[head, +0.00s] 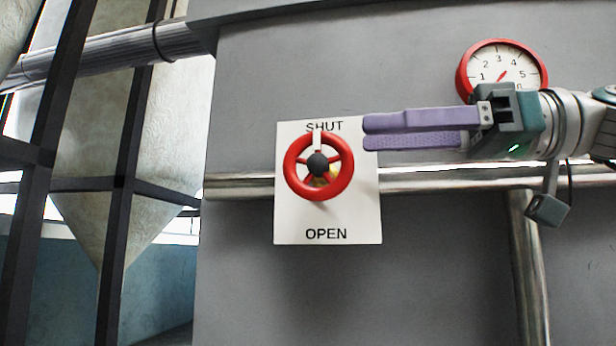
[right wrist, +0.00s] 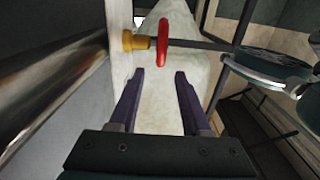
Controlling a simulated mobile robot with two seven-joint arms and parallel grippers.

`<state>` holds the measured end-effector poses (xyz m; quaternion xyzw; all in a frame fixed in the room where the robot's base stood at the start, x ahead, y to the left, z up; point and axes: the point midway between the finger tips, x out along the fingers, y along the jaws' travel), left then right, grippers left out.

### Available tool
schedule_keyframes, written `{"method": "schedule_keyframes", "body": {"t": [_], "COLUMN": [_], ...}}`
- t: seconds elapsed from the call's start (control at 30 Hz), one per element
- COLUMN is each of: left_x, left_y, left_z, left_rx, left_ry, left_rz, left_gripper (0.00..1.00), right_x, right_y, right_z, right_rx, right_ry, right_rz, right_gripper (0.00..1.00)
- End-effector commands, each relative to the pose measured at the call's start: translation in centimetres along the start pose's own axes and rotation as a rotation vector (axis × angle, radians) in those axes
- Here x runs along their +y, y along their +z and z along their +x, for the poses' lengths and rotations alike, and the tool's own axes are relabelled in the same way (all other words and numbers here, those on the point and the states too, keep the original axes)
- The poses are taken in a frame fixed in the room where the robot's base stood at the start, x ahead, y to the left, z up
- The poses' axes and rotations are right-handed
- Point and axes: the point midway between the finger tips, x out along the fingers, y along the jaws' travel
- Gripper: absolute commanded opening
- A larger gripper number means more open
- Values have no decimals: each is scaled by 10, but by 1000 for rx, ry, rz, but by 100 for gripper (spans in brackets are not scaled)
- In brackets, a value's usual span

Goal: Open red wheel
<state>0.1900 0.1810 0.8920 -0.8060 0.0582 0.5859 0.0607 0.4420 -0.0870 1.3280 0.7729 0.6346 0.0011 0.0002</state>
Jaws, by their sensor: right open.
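The red wheel (head: 319,165) has a black hub and stands in front of a white plate (head: 295,222) marked SHUT above and OPEN below. A white mark on its upper rim points up at SHUT. My right gripper (head: 367,132) reaches in from the right with purple fingers. Its fingertips are apart, empty, and just right of the wheel's upper rim, not visibly touching it. In the right wrist view, the red wheel (right wrist: 163,43) shows edge-on on a brass stem (right wrist: 134,41), beyond the open fingertips (right wrist: 160,72). My left gripper is not in view.
A shiny horizontal pipe (head: 240,186) runs behind the plate, and a vertical pipe (head: 528,260) drops at the right. A red-rimmed gauge (head: 515,62) is above my right gripper. Dark metal frames (head: 130,170) stand at the left. The grey wall below the plate is clear.

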Motion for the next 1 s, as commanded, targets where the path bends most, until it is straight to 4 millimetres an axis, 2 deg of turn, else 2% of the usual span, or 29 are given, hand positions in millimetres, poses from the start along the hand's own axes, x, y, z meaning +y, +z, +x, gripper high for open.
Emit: {"method": "schedule_keyframes", "body": {"t": [0.1,0.33,0.5,0.73,0.77,1.0], "left_x": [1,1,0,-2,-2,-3], "left_y": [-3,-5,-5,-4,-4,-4], "left_z": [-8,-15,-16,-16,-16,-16], "left_rx": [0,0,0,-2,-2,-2], "left_ry": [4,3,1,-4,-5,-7], "left_rz": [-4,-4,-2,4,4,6], "left_gripper": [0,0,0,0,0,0], "right_x": [-1,0,0,0,0,0], "right_y": [-2,-1,0,1,1,1], "right_z": [25,62,73,74,74,73], "right_rx": [-1,-1,-1,-2,-2,-2], "right_ry": [-5,-1,0,1,1,1], "right_rz": [2,2,2,2,2,2], "right_gripper": [48,48,48,48,46,19]}}
